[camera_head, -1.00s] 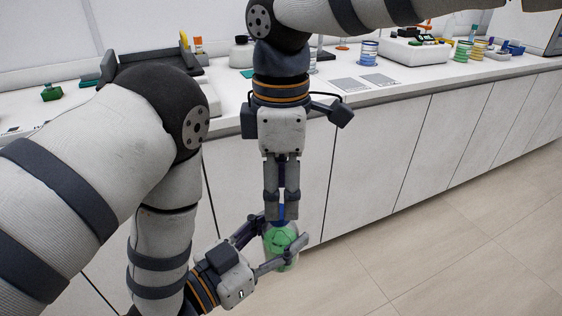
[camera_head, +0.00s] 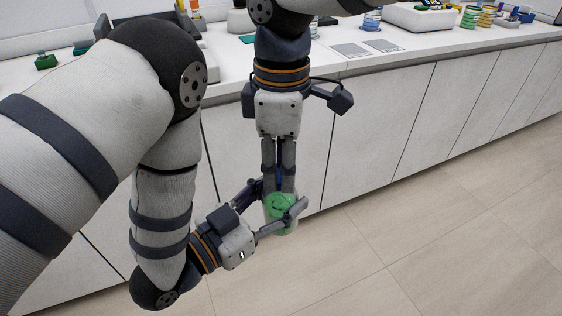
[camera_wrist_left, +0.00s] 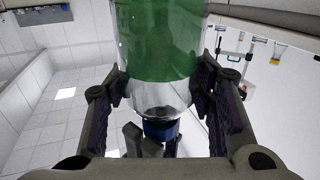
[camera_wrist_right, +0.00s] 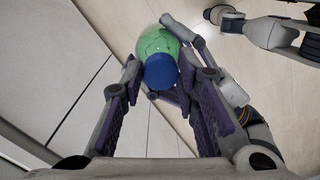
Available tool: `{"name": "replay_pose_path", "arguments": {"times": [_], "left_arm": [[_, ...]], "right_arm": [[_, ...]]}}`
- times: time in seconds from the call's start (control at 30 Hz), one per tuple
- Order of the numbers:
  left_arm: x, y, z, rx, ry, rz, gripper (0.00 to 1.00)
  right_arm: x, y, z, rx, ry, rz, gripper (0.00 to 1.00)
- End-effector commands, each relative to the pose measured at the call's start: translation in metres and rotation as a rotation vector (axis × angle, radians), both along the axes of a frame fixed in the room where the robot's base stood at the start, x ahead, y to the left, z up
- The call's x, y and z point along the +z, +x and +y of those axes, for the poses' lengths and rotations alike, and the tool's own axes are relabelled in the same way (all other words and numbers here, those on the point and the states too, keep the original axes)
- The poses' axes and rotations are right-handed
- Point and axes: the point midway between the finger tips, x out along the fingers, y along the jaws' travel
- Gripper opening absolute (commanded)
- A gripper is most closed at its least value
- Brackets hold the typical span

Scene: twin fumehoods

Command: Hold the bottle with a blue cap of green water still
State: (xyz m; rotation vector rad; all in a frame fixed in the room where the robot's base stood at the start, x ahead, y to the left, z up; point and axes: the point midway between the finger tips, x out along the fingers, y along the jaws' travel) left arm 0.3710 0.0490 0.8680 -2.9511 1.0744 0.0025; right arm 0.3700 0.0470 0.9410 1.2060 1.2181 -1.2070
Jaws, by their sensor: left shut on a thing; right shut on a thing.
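The bottle of green water (camera_head: 281,212) is held upright in the air in front of the cabinets. My left gripper (camera_head: 274,199) comes in from the side and is shut around the bottle; in the left wrist view the clear part of the bottle (camera_wrist_left: 158,97) lies between its fingers. My right gripper (camera_head: 279,184) points straight down from above and is shut on the blue cap (camera_wrist_right: 161,71). The cap is mostly hidden by the fingers in the head view. It also shows in the left wrist view (camera_wrist_left: 161,130).
The white counter (camera_head: 225,70) runs along the back above pale cabinet doors (camera_head: 375,130). On it stand a green block (camera_head: 45,61), two grey squares (camera_head: 350,49) and stacked coloured rings (camera_head: 470,17) at the right. The tiled floor (camera_head: 440,240) at the right is clear.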

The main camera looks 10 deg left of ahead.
Motion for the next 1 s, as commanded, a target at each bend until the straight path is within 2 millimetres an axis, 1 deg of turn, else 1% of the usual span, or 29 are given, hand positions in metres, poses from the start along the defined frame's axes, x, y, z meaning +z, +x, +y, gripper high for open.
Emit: {"name": "replay_pose_path", "arguments": {"times": [0.03, 0.1, 0.17, 0.3, 0.33, 0.4, 0.7, 0.77, 0.9, 1.0], "left_arm": [[0.001, -0.001, -0.001, -0.004, -0.003, -0.002, 0.0], [0.001, -0.001, -0.001, -0.005, -0.003, -0.002, 0.0], [0.001, -0.001, -0.001, -0.005, -0.003, -0.002, 0.0], [0.001, -0.001, -0.001, -0.005, -0.003, -0.001, 0.0], [0.001, -0.001, -0.001, -0.005, -0.003, -0.001, 0.0], [0.001, -0.001, -0.001, -0.005, -0.003, -0.001, 0.0], [0.001, -0.001, -0.001, -0.003, -0.002, -0.002, 0.0], [0.001, -0.001, -0.001, -0.003, -0.002, -0.002, 0.0], [0.001, 0.0, -0.001, -0.002, -0.002, -0.002, 0.0], [0.001, 0.0, -0.001, -0.002, -0.003, -0.003, 0.0]], "right_arm": [[0.002, 0.003, -0.001, -0.128, 0.0, -0.019, 0.0], [0.002, 0.001, -0.002, -0.323, 0.008, -0.024, 0.0], [0.002, 0.001, -0.002, -0.456, 0.014, -0.026, 0.0], [0.001, 0.001, -0.001, -0.44, 0.017, -0.021, 0.0], [0.001, 0.001, -0.001, -0.439, 0.017, -0.021, 0.33], [0.001, 0.001, -0.001, -0.438, 0.017, -0.021, 0.48], [0.003, 0.0, -0.001, -0.435, 0.015, -0.018, 0.48], [0.009, 0.0, -0.001, -0.435, 0.015, -0.019, 0.48], [0.03, -0.001, 0.0, -0.436, 0.016, -0.019, 0.48], [0.041, -0.002, 0.0, -0.434, 0.014, -0.018, 0.48]]}}
